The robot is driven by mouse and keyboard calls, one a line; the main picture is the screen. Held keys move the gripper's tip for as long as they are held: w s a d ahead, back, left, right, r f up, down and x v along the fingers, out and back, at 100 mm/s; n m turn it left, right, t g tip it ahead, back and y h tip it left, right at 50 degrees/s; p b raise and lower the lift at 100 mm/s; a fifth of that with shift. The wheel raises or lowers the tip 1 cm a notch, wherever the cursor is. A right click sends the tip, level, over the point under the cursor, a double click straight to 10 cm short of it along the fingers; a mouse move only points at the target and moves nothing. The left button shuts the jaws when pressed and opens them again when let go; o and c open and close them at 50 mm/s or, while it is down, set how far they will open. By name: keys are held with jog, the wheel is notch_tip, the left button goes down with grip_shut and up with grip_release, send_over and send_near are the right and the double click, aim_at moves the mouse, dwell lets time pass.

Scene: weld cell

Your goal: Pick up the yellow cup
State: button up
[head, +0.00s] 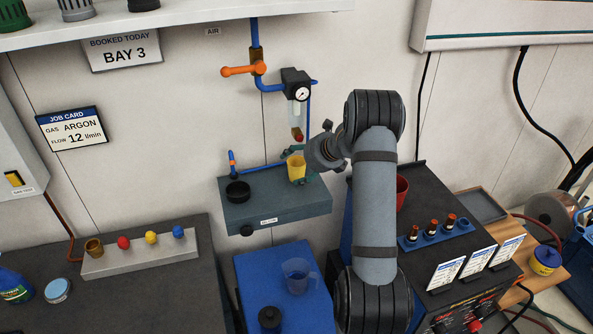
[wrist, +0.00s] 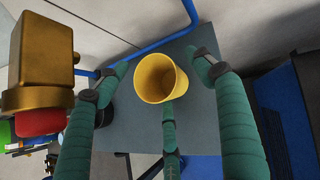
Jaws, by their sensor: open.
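The yellow cup (head: 297,171) stands upright on the small grey wall shelf (head: 262,216), near its right part. In the wrist view the cup (wrist: 160,81) shows its open top and looks empty. My gripper (head: 296,156) is at the cup, coming from the right. In the wrist view my gripper (wrist: 161,72) has its green fingers apart, one on each side of the cup, with gaps between. A third green finger shows below the cup; I cannot tell whether it touches.
A brass fitting with a red end (wrist: 41,60) hangs close to my gripper's left side. A black round dish (head: 238,191) stands on the shelf's left. A gauge (head: 300,94) and blue pipes are above. A clear jug (head: 299,276) stands below.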

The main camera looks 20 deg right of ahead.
jog(key=shift+s, duration=0.1)
jog(key=shift+c, duration=0.3)
jog(key=c, duration=1.1)
jog(key=shift+c, duration=0.2)
jog(key=shift+r, duration=0.15)
